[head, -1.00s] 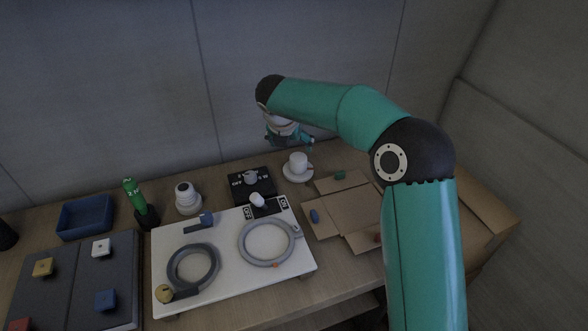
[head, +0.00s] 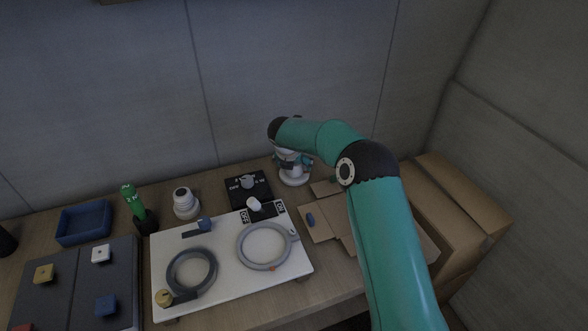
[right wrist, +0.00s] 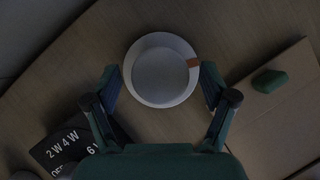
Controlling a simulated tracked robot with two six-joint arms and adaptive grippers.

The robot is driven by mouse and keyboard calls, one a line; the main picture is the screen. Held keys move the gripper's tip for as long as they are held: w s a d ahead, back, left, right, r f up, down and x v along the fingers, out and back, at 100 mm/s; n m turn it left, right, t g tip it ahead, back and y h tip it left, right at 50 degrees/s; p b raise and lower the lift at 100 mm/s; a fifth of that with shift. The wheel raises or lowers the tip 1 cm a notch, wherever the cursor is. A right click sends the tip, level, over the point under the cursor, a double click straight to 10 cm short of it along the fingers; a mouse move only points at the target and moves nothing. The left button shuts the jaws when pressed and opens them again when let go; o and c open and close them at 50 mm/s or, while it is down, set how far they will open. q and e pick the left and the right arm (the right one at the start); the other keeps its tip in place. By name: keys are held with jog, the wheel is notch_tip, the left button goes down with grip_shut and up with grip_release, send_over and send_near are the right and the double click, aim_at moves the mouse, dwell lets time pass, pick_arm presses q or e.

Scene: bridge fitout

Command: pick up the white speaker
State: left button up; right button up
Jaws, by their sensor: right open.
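The white speaker (head: 294,181) stands at the back of the table, to the right of the black switch panel, its upper part hidden by my right gripper (head: 292,161). In the right wrist view the speaker (right wrist: 160,72) is seen from above: a pale round body on a wider white base, with a small brown tab at its right edge. My right gripper (right wrist: 161,86) is open, pointing down, one finger on each side of the speaker. I see no clear contact. My left gripper is not in view.
A black panel with a dial (head: 248,190) stands close left of the speaker. An open cardboard box (head: 322,222) lies to the right, with a green piece (right wrist: 269,80) on its flap. A white board (head: 220,285) with grey rings is in front. The wall is close behind.

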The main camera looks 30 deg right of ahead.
jog(key=shift+w+d+f, duration=0.25)
jog(key=shift+f, duration=0.35)
jog(key=c, duration=1.5)
jog(key=shift+r, duration=0.15)
